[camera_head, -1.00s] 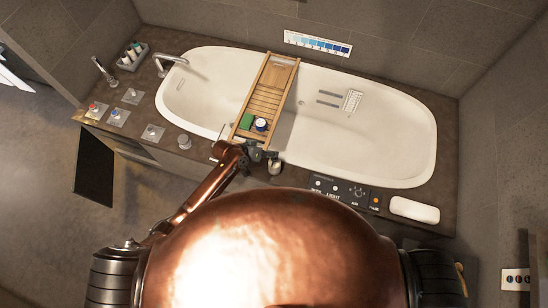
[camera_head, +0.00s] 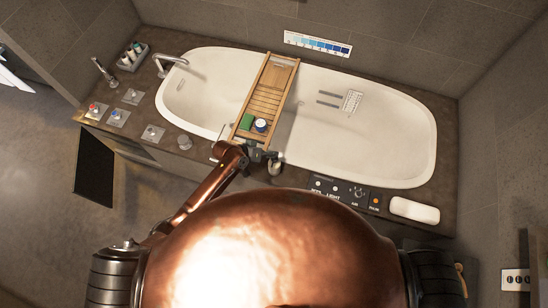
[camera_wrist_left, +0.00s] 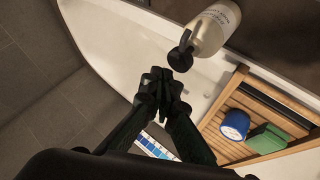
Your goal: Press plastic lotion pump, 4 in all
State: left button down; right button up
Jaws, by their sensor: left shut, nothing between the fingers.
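The plastic lotion pump (camera_head: 275,169) is a pale bottle with a dark pump head, standing on the near ledge of the bathtub. In the left wrist view the lotion pump (camera_wrist_left: 219,24) lies at the upper middle, with its dark pump head turned toward my fingers. My left gripper (camera_head: 269,157) is beside the bottle top in the head view. In the left wrist view the left gripper (camera_wrist_left: 168,84) is shut and empty, its fingertips close to the pump head; I cannot tell whether they touch. My right gripper is not in view.
A wooden tray (camera_head: 264,92) spans the white bathtub (camera_head: 390,125), bearing a green block (camera_head: 246,121) and a blue-and-white jar (camera_head: 261,125). A control panel (camera_head: 345,191) and a white folded towel (camera_head: 414,210) lie to the right on the ledge.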

pick_arm(q)
jog(key=shift+f, duration=0.15)
jog(key=shift+f, duration=0.3)
jog(key=shift+s+f+b, duration=0.1)
jog(key=shift+f+b, duration=0.35)
jog(key=shift+f, duration=0.4)
dwell(1.1)
jog(key=shift+r+p, duration=1.2)
jog(key=shift+r, duration=0.05)
notch_tip(320, 180, up, 5)
jog(key=p, duration=0.5)
jog(key=shift+r, duration=0.1)
dwell(0.3)
